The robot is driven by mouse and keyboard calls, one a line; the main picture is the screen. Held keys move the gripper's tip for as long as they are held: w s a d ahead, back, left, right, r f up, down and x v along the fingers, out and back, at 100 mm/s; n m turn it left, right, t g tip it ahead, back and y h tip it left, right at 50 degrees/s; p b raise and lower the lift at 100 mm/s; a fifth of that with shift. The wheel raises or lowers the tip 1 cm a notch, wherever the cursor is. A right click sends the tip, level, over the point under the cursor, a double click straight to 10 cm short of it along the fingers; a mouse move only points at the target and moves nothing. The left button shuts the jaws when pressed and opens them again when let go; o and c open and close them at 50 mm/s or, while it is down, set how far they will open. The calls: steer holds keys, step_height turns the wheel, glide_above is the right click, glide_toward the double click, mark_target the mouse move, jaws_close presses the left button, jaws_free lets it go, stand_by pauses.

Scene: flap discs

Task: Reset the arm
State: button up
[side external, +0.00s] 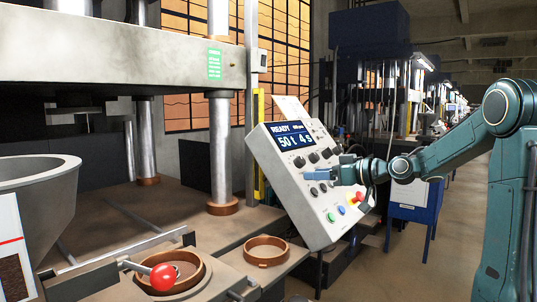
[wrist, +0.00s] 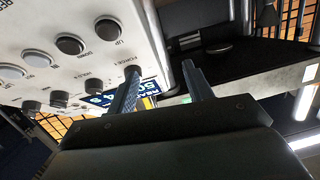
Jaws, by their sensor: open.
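My gripper (side external: 308,175) is at the right in the side view, in front of the grey control panel (side external: 290,215). In the wrist view my gripper (wrist: 158,78) shows two separate fingers with a gap and nothing held between them. The panel (wrist: 60,15) fills the upper left of that view, with its knobs close beside the left finger. Its blue display (side external: 298,138) reads "READY" and "50t 4s" in the side view. I cannot tell whether a finger touches the panel.
A press column (side external: 221,150) stands left of the panel. A brown ring mould (side external: 266,250) sits on the bench, and another (side external: 200,275) lies under a red-knobbed lever (side external: 163,277). A grey bowl (side external: 40,200) is at far left. The aisle floor (side external: 400,262) right of the panel looks clear.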

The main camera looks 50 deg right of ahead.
steer(key=s+a+f+n+g, duration=0.1)
steer(key=s+a+f+g, duration=0.2)
steer(key=a, duration=0.4)
steer(key=s+a+f+n+g, duration=0.1)
steer(key=s+a+f+g, duration=0.15)
steer(key=a, duration=0.55)
steer(key=s+a+f+m+g, duration=0.1)
steer(key=s+a+f+g, duration=0.1)
steer(key=s, duration=0.6)
steer(key=s+a+f+m+g+h, duration=0.1)
steer(key=s+a+f+g, duration=0.1)
steer(key=s, duration=0.7)
steer(key=shift+a+f+g, duration=0.15)
steer(key=shift+f+g, duration=0.3)
steer(key=shift+w, duration=0.1)
